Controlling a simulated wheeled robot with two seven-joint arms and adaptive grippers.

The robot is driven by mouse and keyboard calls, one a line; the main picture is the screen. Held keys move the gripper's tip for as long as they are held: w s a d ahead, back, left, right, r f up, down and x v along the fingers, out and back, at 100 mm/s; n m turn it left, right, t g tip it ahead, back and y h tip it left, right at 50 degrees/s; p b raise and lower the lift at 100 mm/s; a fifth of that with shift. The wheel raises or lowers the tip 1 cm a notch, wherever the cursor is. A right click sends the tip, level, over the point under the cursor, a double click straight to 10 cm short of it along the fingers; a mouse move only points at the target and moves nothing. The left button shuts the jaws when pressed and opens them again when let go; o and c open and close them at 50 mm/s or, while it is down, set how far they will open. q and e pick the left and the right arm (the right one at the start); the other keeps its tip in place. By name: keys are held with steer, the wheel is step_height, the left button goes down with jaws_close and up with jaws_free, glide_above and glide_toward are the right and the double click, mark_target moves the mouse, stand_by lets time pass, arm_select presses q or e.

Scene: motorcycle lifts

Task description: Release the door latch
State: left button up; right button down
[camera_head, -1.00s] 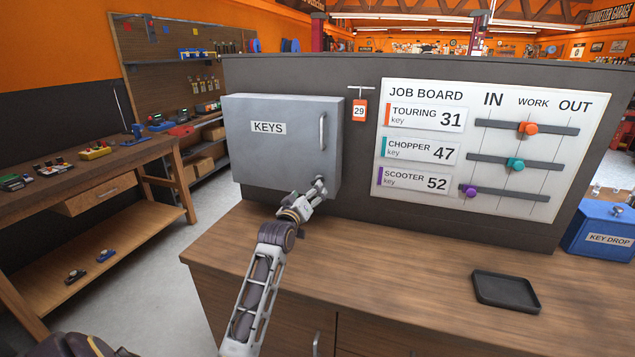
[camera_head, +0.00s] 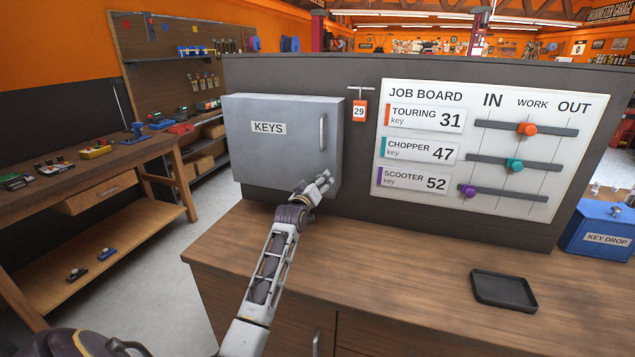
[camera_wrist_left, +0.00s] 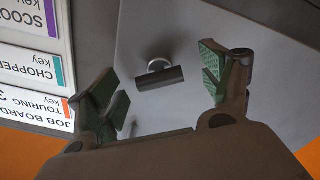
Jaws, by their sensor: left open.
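The grey key cabinet (camera_head: 268,160), labelled KEYS, stands against the dark panel. Its door looks shut and has a vertical handle (camera_head: 322,133) on the right. My left gripper (camera_head: 325,178) is in front of the door's lower right corner, below the handle. In the left wrist view, which is turned upside down, the gripper (camera_wrist_left: 165,88) is open. A dark bar-shaped latch (camera_wrist_left: 160,79) with a light ring behind it shows in the gap between its fingers, touching neither. In the head view the gripper hides the latch. My right gripper is not in view.
An orange tag numbered 29 (camera_head: 360,111) hangs right of the cabinet. The job board (camera_head: 470,190) with sliders is farther right. A black tray (camera_head: 505,290) lies on the wooden counter (camera_head: 400,265), and a blue key drop box (camera_head: 598,232) stands at the right. The middle of the counter is clear.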

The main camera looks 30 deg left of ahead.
arm_select(q)
steer(key=shift+w+a, duration=0.15)
steer(key=shift+w, duration=0.4)
steer(key=c, duration=1.1)
steer(key=shift+m+p, duration=0.35)
steer(key=shift+m, duration=0.15)
steer(key=m+p, duration=0.1)
steer(key=m, duration=0.1)
steer(key=shift+m, duration=0.4)
steer(key=shift+m+p, duration=0.6)
steer(key=shift+m, duration=0.8)
